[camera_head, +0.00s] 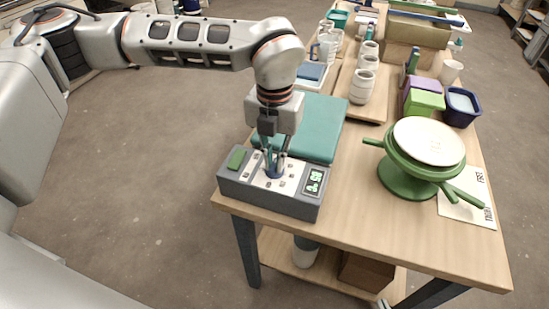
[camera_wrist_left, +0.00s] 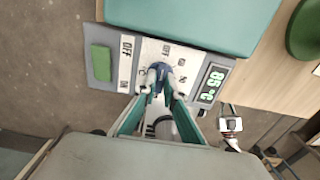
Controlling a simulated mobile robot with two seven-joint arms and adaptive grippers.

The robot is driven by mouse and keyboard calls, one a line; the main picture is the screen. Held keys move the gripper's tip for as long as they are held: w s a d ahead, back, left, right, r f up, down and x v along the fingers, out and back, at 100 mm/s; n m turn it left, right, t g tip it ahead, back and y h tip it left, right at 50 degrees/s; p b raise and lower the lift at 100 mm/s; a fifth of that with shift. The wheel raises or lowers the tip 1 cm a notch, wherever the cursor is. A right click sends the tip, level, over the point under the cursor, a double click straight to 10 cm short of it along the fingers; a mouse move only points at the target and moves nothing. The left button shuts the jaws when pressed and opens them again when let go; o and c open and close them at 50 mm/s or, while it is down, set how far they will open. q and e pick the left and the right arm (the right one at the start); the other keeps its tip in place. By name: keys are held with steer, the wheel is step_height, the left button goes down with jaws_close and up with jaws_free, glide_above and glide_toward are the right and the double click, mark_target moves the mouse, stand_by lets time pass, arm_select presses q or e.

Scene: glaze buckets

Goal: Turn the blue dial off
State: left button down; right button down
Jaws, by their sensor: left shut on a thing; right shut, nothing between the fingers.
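A grey control box (camera_head: 268,201) with a white face plate sits at the near left corner of the wooden table. The blue dial (camera_head: 275,172) stands in the middle of its face; it also shows in the left wrist view (camera_wrist_left: 159,71). My left gripper (camera_head: 274,160) points down from above and is shut on the dial, its fingertips (camera_wrist_left: 159,92) at the dial's sides. The fingers hide part of the dial, so I cannot tell its exact setting. A lit display (camera_head: 315,181) on the box reads 85 °C in the left wrist view. My right gripper is not in view.
A green block (camera_head: 236,159) sits on the box's left part. A teal board (camera_head: 318,126) lies right behind the box. A green turntable (camera_head: 407,184) with a pale round top stands to the right. Bare tabletop lies between box and turntable.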

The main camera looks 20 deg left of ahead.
mark_target(275, 164)
arm_select(q)
steer(key=c, duration=2.1)
jaws_free()
steer(key=shift+f, duration=0.1)
steer(key=shift+c, duration=0.2)
steer(key=shift+r, duration=0.55)
step_height(275, 164, up, 11)
